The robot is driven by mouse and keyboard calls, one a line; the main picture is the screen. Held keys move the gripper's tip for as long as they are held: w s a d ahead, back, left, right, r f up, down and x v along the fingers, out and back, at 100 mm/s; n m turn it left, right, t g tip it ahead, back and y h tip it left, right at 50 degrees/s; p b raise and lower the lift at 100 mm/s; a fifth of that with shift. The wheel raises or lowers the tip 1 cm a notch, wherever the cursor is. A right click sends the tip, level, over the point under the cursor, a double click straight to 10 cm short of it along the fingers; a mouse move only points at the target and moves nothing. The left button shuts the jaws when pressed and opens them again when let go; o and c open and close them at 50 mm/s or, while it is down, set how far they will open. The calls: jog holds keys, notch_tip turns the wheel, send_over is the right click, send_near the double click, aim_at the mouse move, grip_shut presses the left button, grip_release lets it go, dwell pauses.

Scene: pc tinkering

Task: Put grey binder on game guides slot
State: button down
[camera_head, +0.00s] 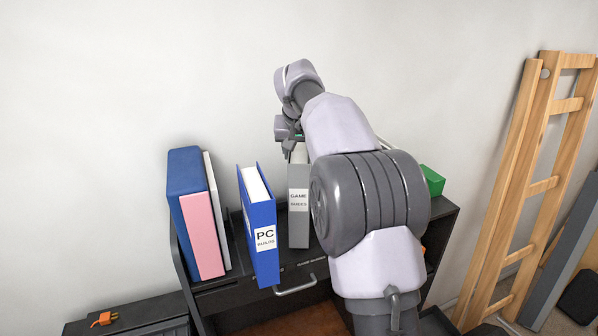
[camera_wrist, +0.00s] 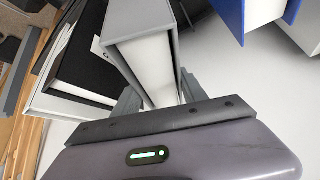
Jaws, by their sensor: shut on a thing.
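The grey binder (camera_head: 299,206), labelled "GAME GUIDES", stands upright on the black shelf unit, to the right of the blue "PC BUILDS" binder (camera_head: 259,225). My gripper (camera_head: 288,135) is at the top of the grey binder, and my arm covers much of the area to its right. In the wrist view, the grey binder (camera_wrist: 143,40) runs between the fingers of my gripper (camera_wrist: 155,98), which are shut on it.
A pink book (camera_head: 203,236) and a dark blue one (camera_head: 186,166) stand at the left. A black binder (camera_wrist: 93,50) shows beside the grey one in the wrist view. A green box (camera_head: 432,181) is behind my arm. A wooden ladder (camera_head: 520,190) leans at the right.

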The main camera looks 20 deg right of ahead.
jog(key=shift+f, duration=1.35)
jog(key=shift+f, duration=0.15)
jog(key=c, duration=0.6)
grip_release()
